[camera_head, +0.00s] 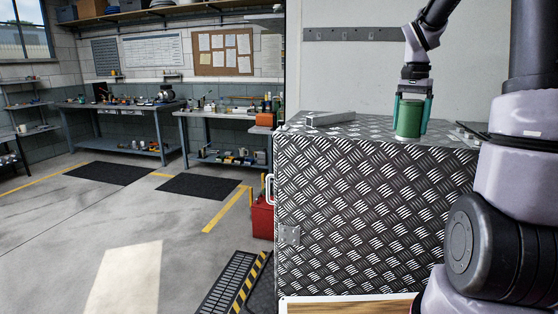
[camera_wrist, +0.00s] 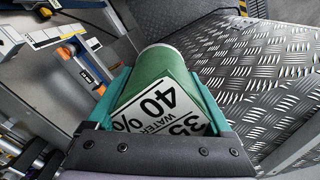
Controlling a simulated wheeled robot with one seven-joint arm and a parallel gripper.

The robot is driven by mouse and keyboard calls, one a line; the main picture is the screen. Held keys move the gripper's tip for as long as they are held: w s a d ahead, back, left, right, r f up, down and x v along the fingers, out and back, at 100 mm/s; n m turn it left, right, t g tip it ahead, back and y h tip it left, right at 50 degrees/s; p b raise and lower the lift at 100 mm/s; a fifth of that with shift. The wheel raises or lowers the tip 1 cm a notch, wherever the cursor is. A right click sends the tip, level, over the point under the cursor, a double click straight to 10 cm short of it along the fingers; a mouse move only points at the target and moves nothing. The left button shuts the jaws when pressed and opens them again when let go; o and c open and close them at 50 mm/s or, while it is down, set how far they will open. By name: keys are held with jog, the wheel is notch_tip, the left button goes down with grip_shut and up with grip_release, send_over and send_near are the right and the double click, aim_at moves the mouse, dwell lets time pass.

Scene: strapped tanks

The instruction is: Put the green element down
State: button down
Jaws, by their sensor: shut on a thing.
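The green element (camera_head: 409,118) is a green cylinder, upright between the fingers of my gripper (camera_head: 412,112). It is at the top of the diamond-plate box (camera_head: 375,215), near its front edge; I cannot tell whether its base touches the surface. In the wrist view the green element (camera_wrist: 160,85) shows a white label with "40 %" and "WATER" and a pale end. The teal fingers of my gripper (camera_wrist: 160,100) are shut on it, one on each side. The diamond-plate surface (camera_wrist: 265,75) lies to the right there.
A grey metal piece (camera_head: 330,118) lies on the box's top at the left. A flat dark plate (camera_head: 470,131) is at the right. A white panel (camera_head: 350,75) stands behind. Workbenches (camera_head: 120,105) and a red case (camera_head: 262,218) are farther left. The top between has free room.

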jog(key=w+a+f+n, duration=0.3)
jog(key=a+f+n, duration=0.15)
jog(key=f, duration=0.35)
jog(key=w+a+f+n, duration=0.2)
jog(key=a+f+n, duration=0.1)
jog(key=f+n, duration=0.3)
notch_tip(320, 180, down, 14)
jog(key=s+a, duration=0.1)
jog(key=s, duration=0.1)
jog(key=shift+s+r, duration=0.2)
jog(key=shift+r, duration=0.05)
jog(key=shift+r+m, duration=0.1)
jog(key=shift+m, duration=0.15)
